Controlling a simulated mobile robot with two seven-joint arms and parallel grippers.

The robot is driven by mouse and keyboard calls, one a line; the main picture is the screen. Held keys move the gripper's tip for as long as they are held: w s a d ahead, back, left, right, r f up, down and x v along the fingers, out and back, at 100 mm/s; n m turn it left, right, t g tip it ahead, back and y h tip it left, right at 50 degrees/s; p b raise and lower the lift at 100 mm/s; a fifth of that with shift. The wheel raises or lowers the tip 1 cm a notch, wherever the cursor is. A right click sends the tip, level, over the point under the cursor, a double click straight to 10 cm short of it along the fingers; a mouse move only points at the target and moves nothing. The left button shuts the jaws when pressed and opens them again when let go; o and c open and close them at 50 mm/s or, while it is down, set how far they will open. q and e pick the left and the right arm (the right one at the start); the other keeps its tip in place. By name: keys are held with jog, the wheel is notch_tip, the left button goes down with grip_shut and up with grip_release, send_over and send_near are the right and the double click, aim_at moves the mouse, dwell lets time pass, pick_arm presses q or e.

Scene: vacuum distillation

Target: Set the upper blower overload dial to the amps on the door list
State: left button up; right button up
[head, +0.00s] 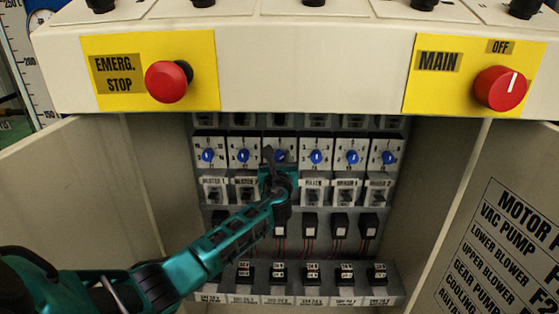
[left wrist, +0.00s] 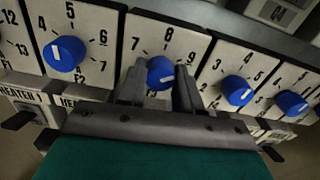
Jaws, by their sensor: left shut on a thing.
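My left gripper (head: 273,165) reaches into the cabinet at a row of blue dials. In the left wrist view its two dark fingers (left wrist: 159,85) are shut on either side of a blue overload dial (left wrist: 160,71). The numbers 7, 8 and 9 show on its plate; part of the scale and part of the dial's white mark are hidden by the fingers. In the head view the gripper covers most of this dial. The label below it is hidden, so I cannot tell its name. The door list (head: 504,245) names the upper blower, but its amps are cut off. My right gripper is not in view.
More blue dials flank the held one, left (left wrist: 64,54) and right (left wrist: 237,90), close to the fingers. A red emergency stop button (head: 168,81) and a red main switch (head: 499,88) sit on the panel above. Open doors stand at both sides (head: 70,175).

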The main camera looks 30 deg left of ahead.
pick_arm(q)
jog(key=n+b, duration=0.1)
jog(key=n, duration=0.4)
jog(key=shift+f, duration=0.15)
jog(key=n+b, duration=0.1)
jog(key=n, duration=0.1)
jog(key=shift+n, duration=0.3)
jog(key=shift+n+b, duration=0.4)
jog(key=shift+n, duration=1.2)
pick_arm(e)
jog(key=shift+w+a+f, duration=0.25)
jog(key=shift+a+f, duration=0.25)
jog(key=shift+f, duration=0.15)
pick_arm(q)
jog(key=shift+n, duration=0.3)
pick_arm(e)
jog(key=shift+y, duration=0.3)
pick_arm(q)
jog(key=o, duration=1)
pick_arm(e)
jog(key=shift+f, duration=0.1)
pick_arm(q)
jog(key=shift+o, duration=0.2)
jog(key=shift+d, duration=0.1)
